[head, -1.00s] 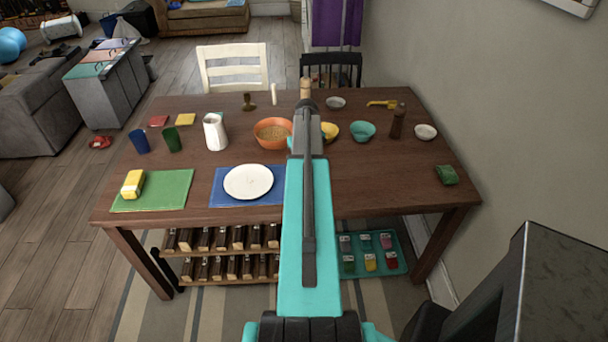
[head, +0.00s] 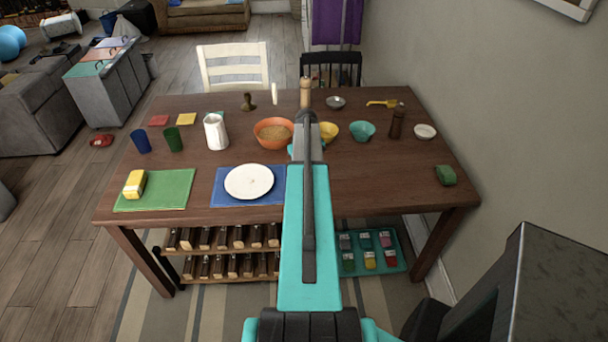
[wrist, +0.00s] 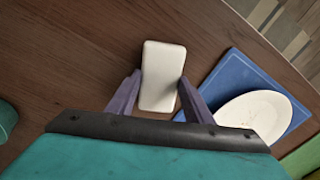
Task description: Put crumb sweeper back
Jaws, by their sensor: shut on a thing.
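A white, rounded block (wrist: 161,77), which I take to be the crumb sweeper, is between the two purple fingers of my gripper (wrist: 158,92) in the wrist view. My gripper is shut on it. The brown table (wrist: 75,65) lies beneath; I cannot tell the exact gap. The blue placemat and the white plate are just right of the block in the wrist view. In the head view my arm hides both the gripper and the block.
The table also holds a white plate (head: 249,181) on a blue mat (head: 221,189), a white pitcher (head: 215,132), an orange bowl (head: 272,143), a teal bowl (head: 362,130), a yellow block (head: 135,184) and a green block (head: 445,175). The tabletop's right front is mostly clear.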

